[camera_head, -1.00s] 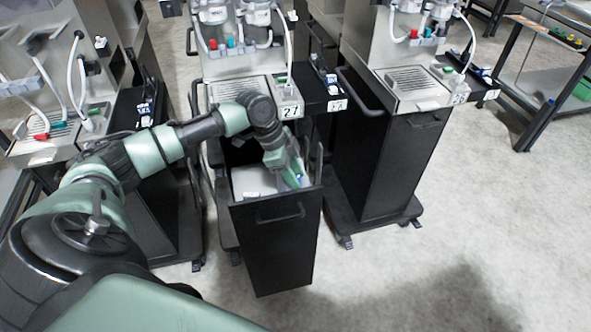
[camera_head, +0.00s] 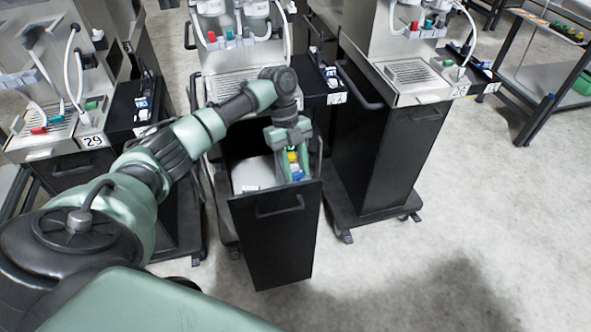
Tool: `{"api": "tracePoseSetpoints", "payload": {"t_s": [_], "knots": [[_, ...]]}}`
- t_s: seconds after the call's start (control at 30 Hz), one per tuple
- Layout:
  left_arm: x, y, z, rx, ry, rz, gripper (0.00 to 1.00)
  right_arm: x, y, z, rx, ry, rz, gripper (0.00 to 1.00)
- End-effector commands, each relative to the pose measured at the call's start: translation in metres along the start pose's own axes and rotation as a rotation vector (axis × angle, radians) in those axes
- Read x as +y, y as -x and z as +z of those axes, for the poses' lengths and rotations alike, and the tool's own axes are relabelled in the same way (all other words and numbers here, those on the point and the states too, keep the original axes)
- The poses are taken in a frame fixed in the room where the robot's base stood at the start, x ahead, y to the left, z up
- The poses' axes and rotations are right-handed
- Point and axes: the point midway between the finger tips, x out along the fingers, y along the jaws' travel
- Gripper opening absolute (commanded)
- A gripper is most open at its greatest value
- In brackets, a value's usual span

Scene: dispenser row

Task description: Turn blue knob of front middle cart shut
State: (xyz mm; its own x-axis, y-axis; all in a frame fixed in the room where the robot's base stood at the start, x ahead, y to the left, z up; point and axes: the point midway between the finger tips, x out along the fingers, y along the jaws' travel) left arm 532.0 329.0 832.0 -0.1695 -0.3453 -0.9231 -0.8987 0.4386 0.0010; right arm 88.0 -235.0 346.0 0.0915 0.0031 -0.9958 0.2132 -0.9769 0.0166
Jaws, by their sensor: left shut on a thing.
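The front middle cart (camera_head: 274,240) has its black front drawer or bin pulled out and open at the top. On its upper panel is a row of knobs: a red one, a blue-teal knob (camera_head: 230,36) and a grey one. I cannot tell which way the blue knob is turned. My left gripper (camera_head: 293,172) points down into the open bin, well below the knobs. It is shut on a small yellow and blue item (camera_head: 292,157), partly hidden by the fingers. My right gripper is not in view.
A whitish item (camera_head: 254,174) lies in the bin beside my gripper. A similar cart (camera_head: 390,155) stands to the right and another, labelled 29 (camera_head: 93,141), to the left. Free floor (camera_head: 480,210) lies at the right. A metal table (camera_head: 545,75) stands at the far right.

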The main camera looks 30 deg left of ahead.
Motion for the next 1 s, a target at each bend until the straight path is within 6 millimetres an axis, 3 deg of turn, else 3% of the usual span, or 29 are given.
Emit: {"api": "tracePoseSetpoints", "payload": {"t_s": [0.4,1.0], "knots": [[-0.0025,0.0006,0.0002,-0.003,-0.208,0.083,0.00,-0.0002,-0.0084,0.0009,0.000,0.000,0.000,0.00],[-0.0022,0.0011,0.0000,-0.003,-0.251,0.101,0.00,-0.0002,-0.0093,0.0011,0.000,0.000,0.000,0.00]]}}
